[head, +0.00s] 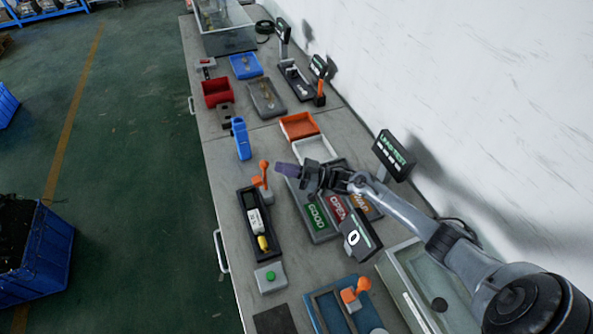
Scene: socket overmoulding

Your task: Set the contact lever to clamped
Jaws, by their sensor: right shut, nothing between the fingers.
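An orange lever (264,170) stands upright at the far end of a black fixture (248,203). The fixture holds a white and yellow part (258,229). A second orange lever (356,291) sits on a blue fixture (325,311) near the bottom edge. I cannot tell from labels which one is the contact lever, or its set position. My right gripper (281,169) is shut and empty, with its fingertips just right of the first lever; they appear apart from it. My left gripper is out of view.
A tray with GOOD (317,217) and OPEN labels lies under my right arm. A UNIT TEST display (394,156) and a counter display (358,236) stand to the right. A green button box (270,277) is nearer. Orange (299,125) and white bins stand beyond.

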